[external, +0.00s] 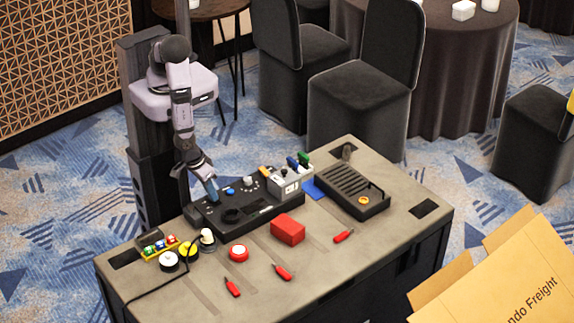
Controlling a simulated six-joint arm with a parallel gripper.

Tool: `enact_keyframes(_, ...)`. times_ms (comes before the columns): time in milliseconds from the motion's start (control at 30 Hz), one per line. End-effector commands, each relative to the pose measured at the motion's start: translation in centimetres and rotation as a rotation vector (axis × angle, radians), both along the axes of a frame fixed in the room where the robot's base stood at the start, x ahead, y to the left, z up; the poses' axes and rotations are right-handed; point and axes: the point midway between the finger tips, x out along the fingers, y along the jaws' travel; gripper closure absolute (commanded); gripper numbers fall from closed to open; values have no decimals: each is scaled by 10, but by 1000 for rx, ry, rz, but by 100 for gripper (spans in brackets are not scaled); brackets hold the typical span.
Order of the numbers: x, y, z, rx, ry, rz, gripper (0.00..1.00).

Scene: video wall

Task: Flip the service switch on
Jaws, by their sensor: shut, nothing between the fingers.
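A black control panel (262,205) lies on the workbench. It carries a blue knob (231,191), a pale knob (248,181) and a large dark dial (231,215). My gripper (213,197) points down at the panel's left end, with its fingers together and nothing held. Its tips are at or just above the panel; I cannot tell whether they touch it. The service switch cannot be picked out at this size and may be hidden by my gripper.
A grey box with coloured items (284,187) stands at the panel's right end. A black slotted tray (352,190) is farther right.

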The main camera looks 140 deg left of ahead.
Motion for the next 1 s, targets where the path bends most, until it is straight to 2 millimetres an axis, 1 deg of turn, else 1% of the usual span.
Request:
enact_keyframes(667, 2, 0, -5, 0, 2, 1, 100)
enact_keyframes(1000, -8, 0, -5, 0, 3, -1, 100)
